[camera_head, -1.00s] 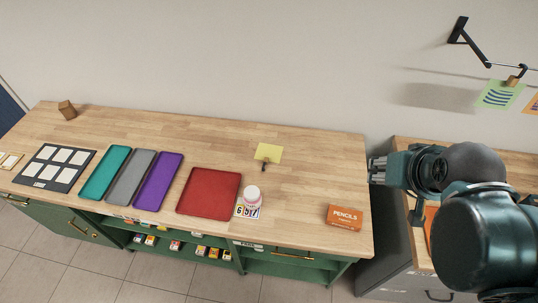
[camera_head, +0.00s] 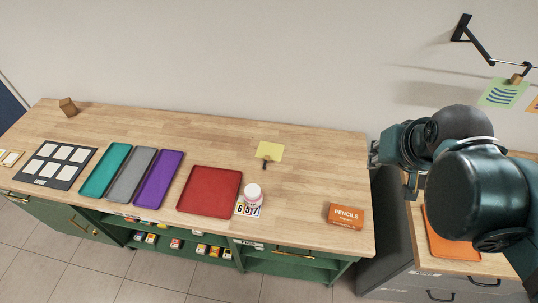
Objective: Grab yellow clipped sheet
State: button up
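The yellow clipped sheet (camera_head: 269,150) lies flat on the wooden worktop, towards the back right. A small dark clip (camera_head: 265,163) shows at its front edge. My gripper (camera_head: 374,158) is at the right end of the worktop, to the right of the sheet and apart from it. Its fingers are small and partly hidden by my arm, so I cannot tell whether they are open or shut.
A red tray (camera_head: 210,192), a white bottle (camera_head: 253,194) on a number card and an orange pencils box (camera_head: 345,216) stand in front of the sheet. Purple (camera_head: 160,178), grey and teal trays lie left. Worktop around the sheet is clear. A wall bracket (camera_head: 475,45) holds hanging sheets.

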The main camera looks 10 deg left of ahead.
jog(key=w+a+f+g+b, duration=0.2)
jog(key=w+a, duration=0.5)
jog(key=w, duration=0.3)
jog(key=g+b, duration=0.4)
jog(key=b, duration=0.1)
send_over(268, 155)
jog(key=shift+m, duration=0.4)
jog(key=f, duration=2.8)
jog(key=shift+d+f, duration=0.2)
jog(key=shift+d, duration=0.05)
jog(key=shift+a+f, duration=0.25)
jog(key=shift+f, duration=0.15)
jog(key=shift+f, duration=1.25)
